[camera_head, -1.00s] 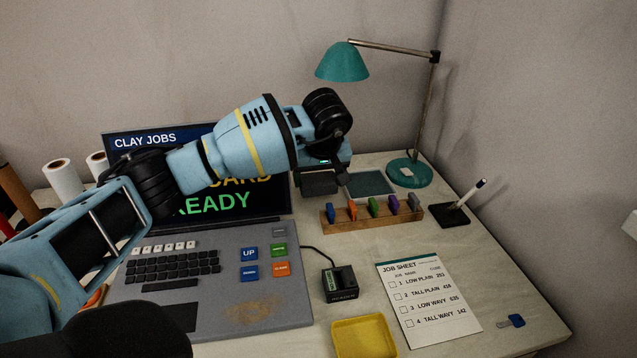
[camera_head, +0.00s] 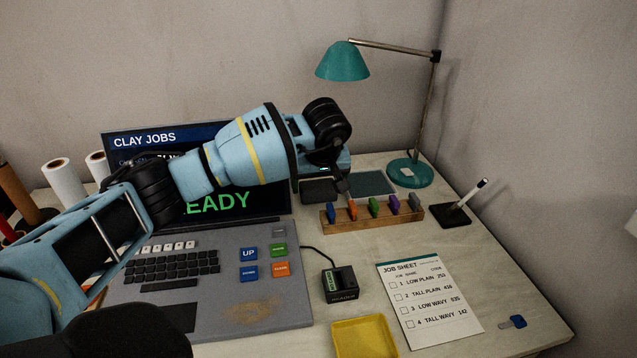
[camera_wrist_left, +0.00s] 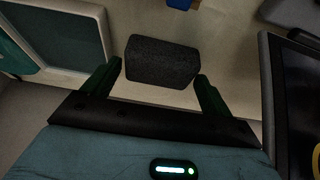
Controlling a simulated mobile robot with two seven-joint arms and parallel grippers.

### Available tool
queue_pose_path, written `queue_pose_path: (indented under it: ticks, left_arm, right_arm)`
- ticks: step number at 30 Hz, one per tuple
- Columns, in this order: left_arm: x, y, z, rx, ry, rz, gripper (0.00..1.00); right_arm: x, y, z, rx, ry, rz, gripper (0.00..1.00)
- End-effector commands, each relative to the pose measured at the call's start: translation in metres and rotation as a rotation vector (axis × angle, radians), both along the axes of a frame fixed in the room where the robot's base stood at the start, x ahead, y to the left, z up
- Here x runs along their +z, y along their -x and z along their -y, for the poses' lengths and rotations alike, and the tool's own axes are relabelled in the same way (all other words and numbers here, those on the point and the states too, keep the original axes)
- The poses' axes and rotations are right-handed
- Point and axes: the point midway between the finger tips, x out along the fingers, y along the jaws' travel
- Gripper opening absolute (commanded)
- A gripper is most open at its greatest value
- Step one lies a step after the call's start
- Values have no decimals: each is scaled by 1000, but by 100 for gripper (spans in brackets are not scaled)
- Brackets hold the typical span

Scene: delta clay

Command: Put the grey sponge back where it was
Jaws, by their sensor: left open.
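The grey sponge (camera_wrist_left: 160,62) is a dark grey block. In the left wrist view it lies between the two fingers of my left gripper (camera_wrist_left: 159,75), near their tips, with a narrow gap on each side. The gripper is open. In the head view the gripper (camera_head: 328,180) reaches down behind the card rack, and the sponge (camera_head: 316,192) shows as a dark block on the desk below it, partly covered. I cannot tell from the head view how far the fingers reach down beside it. My right gripper is not in view.
The wooden rack (camera_head: 375,219) with coloured cards stands in front, the monitor (camera_head: 240,204) to the left. A lamp (camera_head: 410,172), pen stand (camera_head: 449,214), job sheet (camera_head: 428,300) and yellow tray (camera_head: 364,340) are farther right or nearer.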

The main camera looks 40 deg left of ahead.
Motion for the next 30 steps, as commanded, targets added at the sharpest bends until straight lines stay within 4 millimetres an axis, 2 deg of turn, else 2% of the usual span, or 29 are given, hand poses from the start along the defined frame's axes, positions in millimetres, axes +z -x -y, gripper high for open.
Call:
queue_pose_path:
  ticks: [16, 22, 30]
  left_arm:
    - [91, 24, 28, -2, 0, 5, 86]
    - [107, 28, 33, 0, -1, 2, 86]
    - [110, 30, 35, 0, 0, 0, 86]
  right_arm:
    - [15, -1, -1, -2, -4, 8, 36]
    - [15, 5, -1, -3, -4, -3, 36]
    - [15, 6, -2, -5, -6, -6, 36]
